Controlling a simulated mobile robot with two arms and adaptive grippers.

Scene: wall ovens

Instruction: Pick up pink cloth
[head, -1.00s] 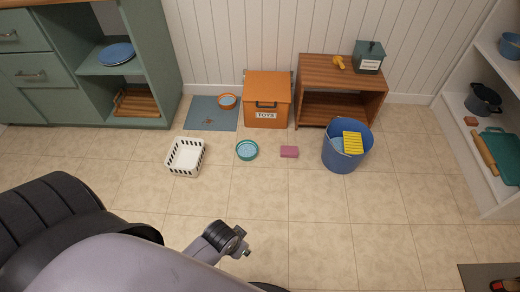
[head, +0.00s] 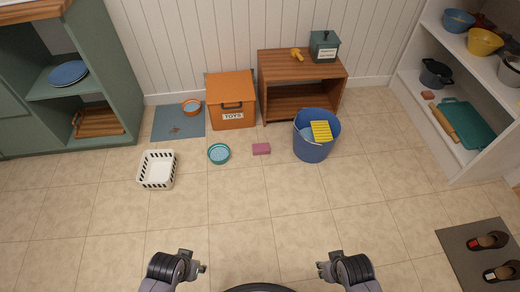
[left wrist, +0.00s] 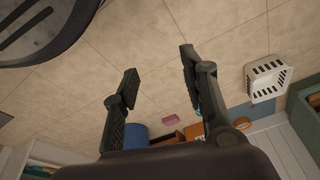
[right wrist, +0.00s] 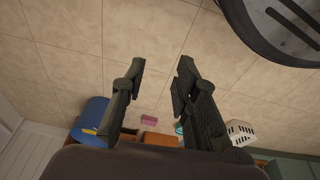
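The pink cloth (head: 261,149) lies on the tiled floor as a small folded block, between a teal bowl (head: 219,153) and a blue bucket (head: 313,148). It also shows small in the left wrist view (left wrist: 170,119) and the right wrist view (right wrist: 149,120). My left gripper (head: 204,268) is at the bottom of the head view, left of the cloth and well short of it. My right gripper (head: 320,269) is at the bottom right of it, also far away. In the wrist views both have their fingers apart and empty.
A white basket (head: 157,169) stands left of the bowl. An orange toy box (head: 231,100) and wooden shelf (head: 281,63) stand by the wall. A yellow sponge (head: 320,131) is at the bucket. Open floor lies before the cloth; a shoe mat (head: 462,242) is right.

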